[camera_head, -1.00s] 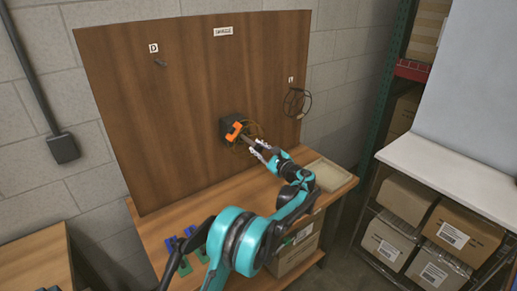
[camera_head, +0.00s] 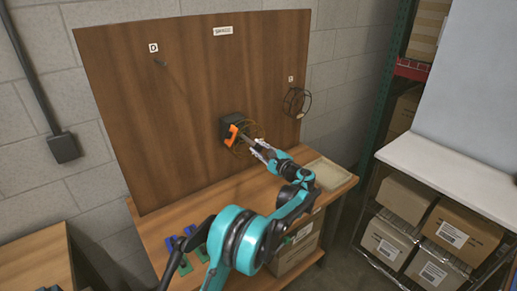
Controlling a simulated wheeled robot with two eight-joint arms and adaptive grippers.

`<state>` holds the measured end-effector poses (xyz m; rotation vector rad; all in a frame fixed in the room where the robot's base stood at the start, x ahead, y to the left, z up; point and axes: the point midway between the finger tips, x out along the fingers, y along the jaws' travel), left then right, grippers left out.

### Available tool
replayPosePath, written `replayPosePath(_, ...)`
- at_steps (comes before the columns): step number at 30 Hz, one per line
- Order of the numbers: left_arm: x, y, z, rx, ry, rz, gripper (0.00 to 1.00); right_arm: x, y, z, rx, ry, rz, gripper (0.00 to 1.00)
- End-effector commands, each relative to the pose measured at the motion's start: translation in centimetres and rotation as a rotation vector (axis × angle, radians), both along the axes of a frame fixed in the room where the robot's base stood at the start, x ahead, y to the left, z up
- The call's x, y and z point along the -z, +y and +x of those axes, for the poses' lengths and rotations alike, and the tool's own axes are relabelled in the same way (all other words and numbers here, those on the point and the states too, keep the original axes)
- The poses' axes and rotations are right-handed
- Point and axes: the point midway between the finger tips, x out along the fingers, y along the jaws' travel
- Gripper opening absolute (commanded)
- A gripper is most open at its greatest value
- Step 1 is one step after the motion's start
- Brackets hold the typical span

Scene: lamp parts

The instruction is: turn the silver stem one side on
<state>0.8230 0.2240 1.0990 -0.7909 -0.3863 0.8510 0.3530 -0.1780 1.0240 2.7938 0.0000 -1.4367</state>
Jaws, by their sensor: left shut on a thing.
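My left gripper (camera_head: 262,150) reaches up from the bench to the wooden board. It is shut on a thin greyish stem (camera_head: 248,141), which is small and partly hidden by the fingers. The stem points up and left towards a black block (camera_head: 232,124) on the board's lower middle. An orange piece (camera_head: 232,133) is at the front of the block, by the stem's far end. Thin dark wire loops (camera_head: 257,131) show around the stem. I cannot tell whether the stem touches the block. My right gripper is not in view.
The wooden board (camera_head: 180,110) stands on a bench and has a peg at upper left. A wire cage (camera_head: 297,101) hangs at its right edge. A shallow tray (camera_head: 332,174) sits at the bench's right end. Blue and green parts (camera_head: 190,242) lie at front left.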

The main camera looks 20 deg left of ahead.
Motion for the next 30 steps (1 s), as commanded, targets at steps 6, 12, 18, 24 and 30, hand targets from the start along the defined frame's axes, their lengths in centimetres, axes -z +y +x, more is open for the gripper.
replayPosePath(6,0.0,0.0,0.0,0.000,0.001,0.001,0.43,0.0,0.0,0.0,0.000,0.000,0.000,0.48)
replayPosePath(12,0.0,0.0,0.0,0.000,0.001,0.001,0.43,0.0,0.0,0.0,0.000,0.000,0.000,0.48)
replayPosePath(18,0.0,-1.7,-1.2,0.003,0.001,0.001,0.43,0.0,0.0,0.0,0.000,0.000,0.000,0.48)
replayPosePath(24,0.0,-5.2,-4.0,0.004,0.001,0.000,0.43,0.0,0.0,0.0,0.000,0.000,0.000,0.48)
replayPosePath(30,0.1,-8.1,-6.3,0.001,0.001,0.001,0.43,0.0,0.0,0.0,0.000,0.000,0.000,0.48)
